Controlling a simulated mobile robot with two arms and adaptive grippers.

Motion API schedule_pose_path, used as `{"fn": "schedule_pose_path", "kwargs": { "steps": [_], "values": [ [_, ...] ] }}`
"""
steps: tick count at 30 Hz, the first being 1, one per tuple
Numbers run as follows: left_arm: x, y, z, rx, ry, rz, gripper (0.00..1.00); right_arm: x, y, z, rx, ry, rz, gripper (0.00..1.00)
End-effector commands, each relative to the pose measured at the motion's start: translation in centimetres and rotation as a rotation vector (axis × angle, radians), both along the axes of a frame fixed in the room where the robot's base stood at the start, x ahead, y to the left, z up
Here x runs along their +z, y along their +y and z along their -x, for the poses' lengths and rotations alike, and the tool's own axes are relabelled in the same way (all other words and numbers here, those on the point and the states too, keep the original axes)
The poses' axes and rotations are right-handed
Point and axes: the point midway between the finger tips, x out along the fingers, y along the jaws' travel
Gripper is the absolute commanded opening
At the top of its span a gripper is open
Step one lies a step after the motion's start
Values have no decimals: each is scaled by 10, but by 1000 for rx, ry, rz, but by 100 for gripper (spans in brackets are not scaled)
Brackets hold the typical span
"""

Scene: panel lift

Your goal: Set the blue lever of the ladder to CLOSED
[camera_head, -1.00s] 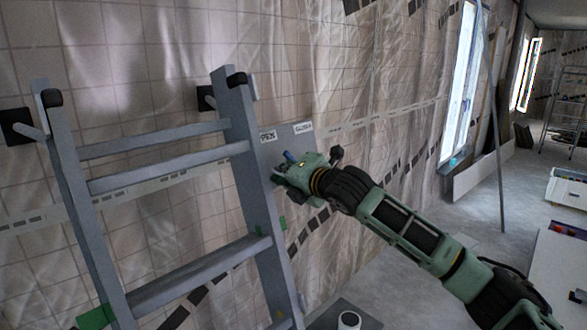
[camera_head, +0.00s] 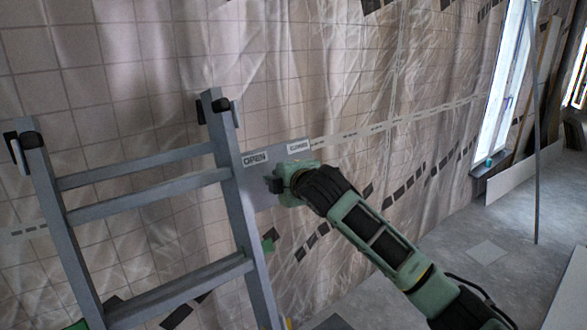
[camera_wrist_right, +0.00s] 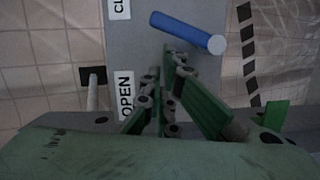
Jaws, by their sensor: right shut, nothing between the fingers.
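The blue lever (camera_wrist_right: 186,32) shows in the wrist view as a short rod on a grey panel (camera_wrist_right: 150,52), just beyond my right fingertips. I cannot tell if they touch it. The OPEN label (camera_wrist_right: 126,97) lies to the left of the fingers, and the partly cut-off CLOSED label (camera_wrist_right: 119,9) is above it. In the head view the ladder (camera_head: 240,215) leans at the wall, with OPEN (camera_head: 255,159) left and CLOSED (camera_head: 298,146) right on the panel. My right gripper (camera_head: 274,184) is shut and empty in front of the panel and hides the lever there. My left gripper is not in view.
The ladder's right rail stands close left of my right gripper. The wall (camera_head: 400,60) is tiled and covered with plastic sheet.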

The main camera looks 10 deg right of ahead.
Motion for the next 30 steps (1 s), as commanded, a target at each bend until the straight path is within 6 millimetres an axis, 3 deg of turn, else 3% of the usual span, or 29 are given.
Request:
{"fn": "schedule_pose_path", "kwargs": {
  "steps": [1, 3, 12, 30],
  "values": [
    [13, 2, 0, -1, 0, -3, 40, 8, 0, -2, -12, 20, -41, 0],
    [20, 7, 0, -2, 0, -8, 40, 10, -4, -4, -32, 44, -99, 0],
    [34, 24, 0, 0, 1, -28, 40, 13, -19, -14, -101, 135, -310, 0],
    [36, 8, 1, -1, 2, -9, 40, 14, -32, -20, -155, 205, -473, 0]
  ]
}}
